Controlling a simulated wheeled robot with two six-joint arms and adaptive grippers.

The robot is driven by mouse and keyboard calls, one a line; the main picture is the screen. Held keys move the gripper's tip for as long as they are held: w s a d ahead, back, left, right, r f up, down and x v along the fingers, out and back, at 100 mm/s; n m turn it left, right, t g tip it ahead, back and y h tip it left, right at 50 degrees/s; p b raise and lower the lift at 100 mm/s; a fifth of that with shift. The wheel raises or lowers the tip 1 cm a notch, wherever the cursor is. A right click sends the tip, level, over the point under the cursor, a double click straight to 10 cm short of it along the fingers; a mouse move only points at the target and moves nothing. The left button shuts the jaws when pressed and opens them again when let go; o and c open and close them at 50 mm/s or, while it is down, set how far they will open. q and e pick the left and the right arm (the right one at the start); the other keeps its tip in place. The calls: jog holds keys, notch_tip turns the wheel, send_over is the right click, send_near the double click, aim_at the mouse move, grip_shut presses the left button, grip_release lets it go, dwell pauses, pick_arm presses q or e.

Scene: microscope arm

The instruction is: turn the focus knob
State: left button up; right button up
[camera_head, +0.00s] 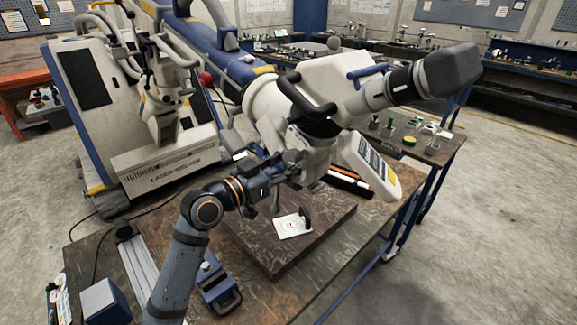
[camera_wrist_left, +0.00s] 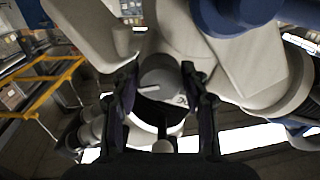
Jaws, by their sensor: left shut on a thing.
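The microscope (camera_head: 335,80) is a large white and grey head on a blue arm, hanging over the workbench. Its focus knob (camera_wrist_left: 158,76) is a round grey knob with a pale pointer mark, seen in the left wrist view between the two dark fingers. My left gripper (camera_head: 290,167) reaches in from the left to the underside of the microscope head. In the left wrist view, my left gripper (camera_wrist_left: 161,88) is shut on the knob, one finger on each side. In the head view the knob is hidden behind the gripper. My right gripper is not in view.
Below the head, a dark slab (camera_head: 325,222) carries a white card (camera_head: 292,225). A blue clamp-like tool (camera_head: 218,290) lies at the workbench (camera_head: 300,290) front. A white cabinet (camera_head: 170,165) stands at the left. Small items stand on the bench at the right.

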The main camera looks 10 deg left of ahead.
aim_at(288, 119)
pick_arm(q)
jog(key=o, duration=1.1)
jog(key=shift+o, duration=0.2)
jog(key=shift+r, duration=5)
